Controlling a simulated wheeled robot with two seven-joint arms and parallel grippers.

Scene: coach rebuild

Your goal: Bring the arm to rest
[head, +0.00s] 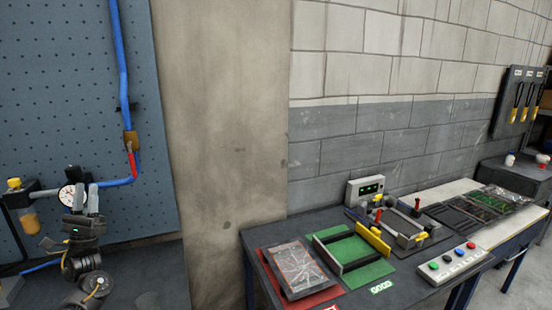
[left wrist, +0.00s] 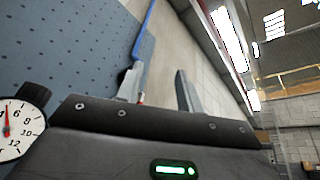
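My left gripper (head: 86,198) is raised at the left of the head view, in front of the blue pegboard, with its fingers pointing up. In the left wrist view its two fingers (left wrist: 158,92) stand apart with nothing between them, so it is open and empty. In the head view it overlaps a round white pressure gauge (head: 66,194); I cannot tell how close they are. The gauge dial also shows at the left edge of the left wrist view (left wrist: 16,130). My right gripper is in neither view.
A blue pipe (head: 123,60) with a red-handled valve (head: 132,162) runs down the pegboard (head: 60,90). A workbench (head: 262,232) at the right bears a wrapped packet (head: 298,268), a green fixture (head: 330,234), a button box (head: 448,264) and trays. A bare wall panel (head: 222,120) stands between.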

